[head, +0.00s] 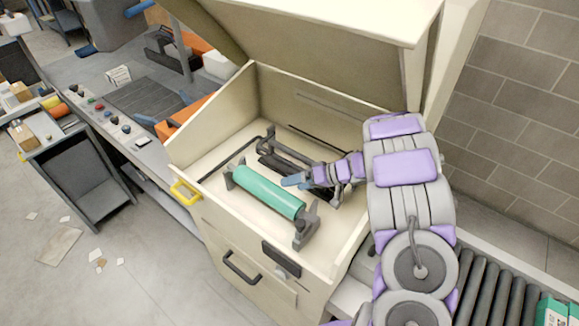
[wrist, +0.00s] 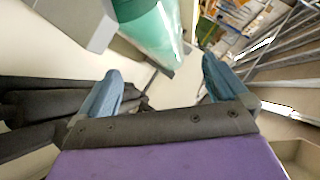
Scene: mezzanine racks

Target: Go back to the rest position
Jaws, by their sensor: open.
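My gripper (head: 290,181) reaches into an open cream cabinet (head: 238,235) under its raised lid. In the wrist view its two blue fingertips (wrist: 160,85) stand wide apart with nothing between them. A green roller (head: 268,192) lies on grey brackets inside the cabinet, to the left of and below my gripper in the head view. In the wrist view the green roller (wrist: 150,35) is ahead of the fingers, and I see a gap between it and them.
The raised lid (head: 330,30) hangs over my arm. A yellow handle (head: 185,192) sticks out at the cabinet's left corner. A roller conveyor (head: 490,292) runs at the lower right beside a block wall (head: 520,120). Open floor (head: 120,285) lies at the lower left.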

